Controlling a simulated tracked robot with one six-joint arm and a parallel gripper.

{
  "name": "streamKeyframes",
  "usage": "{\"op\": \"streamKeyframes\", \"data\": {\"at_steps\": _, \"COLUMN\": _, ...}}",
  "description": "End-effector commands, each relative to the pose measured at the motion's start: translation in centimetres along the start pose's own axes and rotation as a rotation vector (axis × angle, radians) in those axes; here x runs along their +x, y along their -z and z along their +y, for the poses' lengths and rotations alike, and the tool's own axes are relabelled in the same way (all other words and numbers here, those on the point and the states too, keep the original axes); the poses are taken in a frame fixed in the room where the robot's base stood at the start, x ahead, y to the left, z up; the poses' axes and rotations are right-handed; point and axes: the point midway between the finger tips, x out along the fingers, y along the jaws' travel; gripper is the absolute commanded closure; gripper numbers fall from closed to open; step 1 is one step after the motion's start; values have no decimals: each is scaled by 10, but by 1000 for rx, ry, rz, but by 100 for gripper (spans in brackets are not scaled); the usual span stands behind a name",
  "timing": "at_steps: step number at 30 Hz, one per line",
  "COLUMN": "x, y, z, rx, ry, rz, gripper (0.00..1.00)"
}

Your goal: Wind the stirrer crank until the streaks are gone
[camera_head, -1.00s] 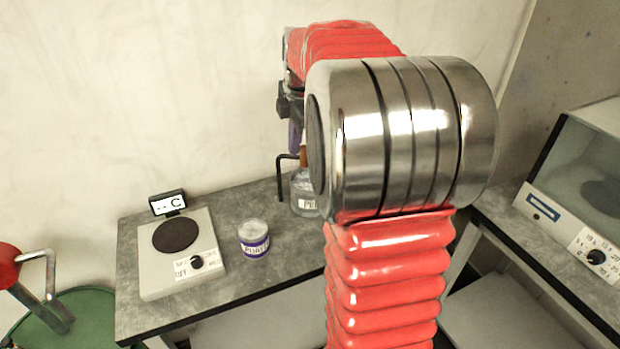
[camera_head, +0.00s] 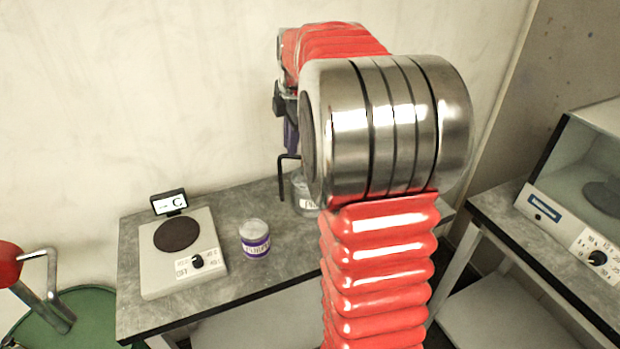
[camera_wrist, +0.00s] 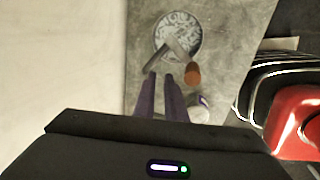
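In the wrist view, the stirred pot (camera_wrist: 186,22) is round and its top shows pale and dark streaks. The crank's grey arm (camera_wrist: 177,46) lies over it, with an orange-brown knob (camera_wrist: 193,74) at the near right. My gripper (camera_wrist: 160,76) has two purple fingers, parted with bare table visible between them. The fingertips are left of the knob and hold nothing. In the head view, the clear pot (camera_head: 303,194) is partly hidden behind my arm, beside a black bent rod (camera_head: 282,172); my purple finger (camera_head: 290,136) is above it. The knob is hidden there.
A hotplate (camera_head: 155,262) with a small display (camera_head: 169,203) stands at the bench's left. A purple-labelled jar (camera_head: 254,239) stands between it and the pot. A glass-fronted cabinet (camera_head: 560,190) is at right, a green drum (camera_head: 75,325) at lower left. The wall is close behind.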

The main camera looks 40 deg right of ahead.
Motion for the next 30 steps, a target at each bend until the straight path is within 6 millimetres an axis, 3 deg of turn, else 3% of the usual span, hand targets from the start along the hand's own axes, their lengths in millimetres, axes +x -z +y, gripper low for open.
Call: {"op": "streamKeyframes", "data": {"at_steps": 30, "x": 4, "y": -18, "z": -30, "rx": 3, "ry": 0, "rz": -1, "gripper": 89}}
